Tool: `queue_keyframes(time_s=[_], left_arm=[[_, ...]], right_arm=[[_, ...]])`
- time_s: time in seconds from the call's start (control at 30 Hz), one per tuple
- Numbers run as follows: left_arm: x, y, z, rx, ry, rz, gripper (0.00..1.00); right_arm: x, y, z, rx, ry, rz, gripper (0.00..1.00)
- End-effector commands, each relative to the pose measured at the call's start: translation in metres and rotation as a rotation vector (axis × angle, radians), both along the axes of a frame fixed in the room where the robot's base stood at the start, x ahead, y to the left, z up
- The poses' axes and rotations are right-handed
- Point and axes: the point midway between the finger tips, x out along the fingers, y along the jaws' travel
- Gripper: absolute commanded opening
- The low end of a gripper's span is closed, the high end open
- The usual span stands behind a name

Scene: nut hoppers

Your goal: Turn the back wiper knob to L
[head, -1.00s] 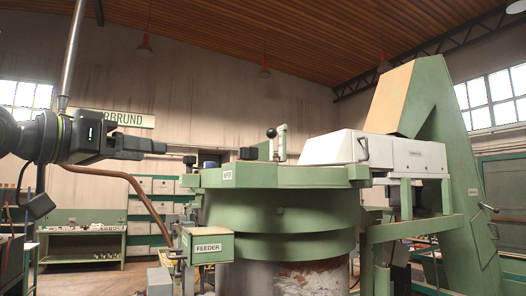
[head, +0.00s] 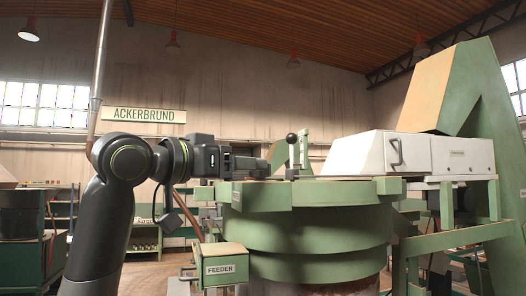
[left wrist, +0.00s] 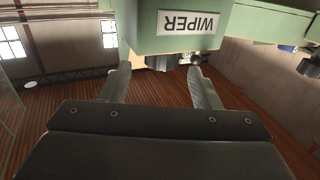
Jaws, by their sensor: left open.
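My left gripper (head: 264,168) reaches in from the left at the rim of the round green hopper (head: 310,243). In the left wrist view its two fingers (left wrist: 161,68) are open, with clear space between them. A green block (left wrist: 232,28) with a WIPER label (left wrist: 188,22) fills the top of that view, beyond the fingertips. A small dark part (left wrist: 160,62), perhaps a knob, shows by the block's edge between the fingertips; nothing is gripped. Its pointer and any L mark cannot be made out. In the head view the gripper hides this area. My right gripper is not in view.
A lever with a black ball (head: 291,139) stands upright on the hopper top, near my left gripper. A white housing (head: 410,154) lies to the right. A FEEDER box (head: 222,262) sits below my left arm. Shelves (head: 147,236) stand behind.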

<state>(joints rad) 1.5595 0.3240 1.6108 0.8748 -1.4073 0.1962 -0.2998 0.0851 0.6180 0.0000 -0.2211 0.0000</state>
Motion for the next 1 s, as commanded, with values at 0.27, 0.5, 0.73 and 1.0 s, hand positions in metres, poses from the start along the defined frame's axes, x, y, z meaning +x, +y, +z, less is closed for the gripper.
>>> queue_keyframes(time_s=[0.27,0.5,0.73,1.0], left_arm=[[0.03,-0.032,0.003,-0.001,0.002,-0.001,0.57],[0.039,-0.042,0.0,0.001,-0.001,0.001,0.57],[0.04,-0.042,0.0,0.0,-0.001,0.001,0.57],[0.04,-0.042,0.0,0.0,-0.001,0.001,0.24]], right_arm=[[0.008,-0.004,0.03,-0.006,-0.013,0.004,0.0],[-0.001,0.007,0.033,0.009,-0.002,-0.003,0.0],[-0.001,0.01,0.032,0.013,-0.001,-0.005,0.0],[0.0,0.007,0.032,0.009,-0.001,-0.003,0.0]])
